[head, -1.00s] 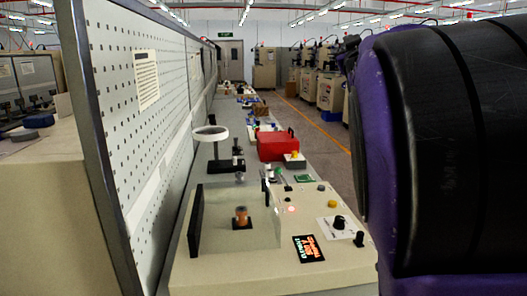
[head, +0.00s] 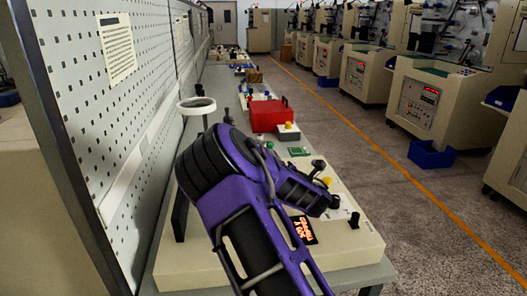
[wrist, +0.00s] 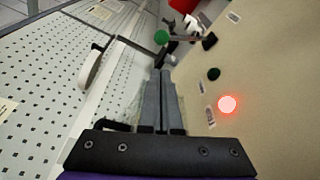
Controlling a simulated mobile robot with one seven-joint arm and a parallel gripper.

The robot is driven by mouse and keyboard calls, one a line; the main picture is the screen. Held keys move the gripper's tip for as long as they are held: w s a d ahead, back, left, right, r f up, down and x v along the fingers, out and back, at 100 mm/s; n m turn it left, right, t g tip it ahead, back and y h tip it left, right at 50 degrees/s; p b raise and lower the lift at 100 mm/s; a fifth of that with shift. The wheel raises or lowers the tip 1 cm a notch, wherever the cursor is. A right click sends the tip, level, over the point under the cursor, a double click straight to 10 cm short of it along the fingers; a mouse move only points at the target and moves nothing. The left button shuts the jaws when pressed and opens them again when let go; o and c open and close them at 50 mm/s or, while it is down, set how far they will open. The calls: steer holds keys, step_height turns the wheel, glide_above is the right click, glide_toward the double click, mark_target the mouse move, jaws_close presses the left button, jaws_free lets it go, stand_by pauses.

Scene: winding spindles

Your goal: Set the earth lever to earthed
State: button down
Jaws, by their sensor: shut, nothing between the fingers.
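In the wrist view my gripper (wrist: 161,76) is shut and empty, its two dark fingers side by side. Beyond the fingertips a green ball knob (wrist: 161,37) sits on a rod that runs right; I cannot tell for sure that it is the earth lever, nor its setting. A black knob (wrist: 209,42) is to its right. In the head view my arm covers much of the cream console (head: 352,258), and I cannot make out the lever or the fingers there.
A ring-shaped magnifier (head: 196,104) stands by the pegboard (head: 75,95) at left. A red box (head: 268,115) is farther back.

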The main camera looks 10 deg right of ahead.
mark_target(275, 153)
stand_by(0.3)
steer(key=x, duration=1)
steer(key=shift+p, duration=0.4)
steer(key=shift+d, duration=0.1)
steer(key=shift+b, duration=0.3)
steer(key=shift+s+d+r, duration=0.1)
steer(key=shift+d+r, duration=0.05)
steer(key=shift+m, duration=0.3)
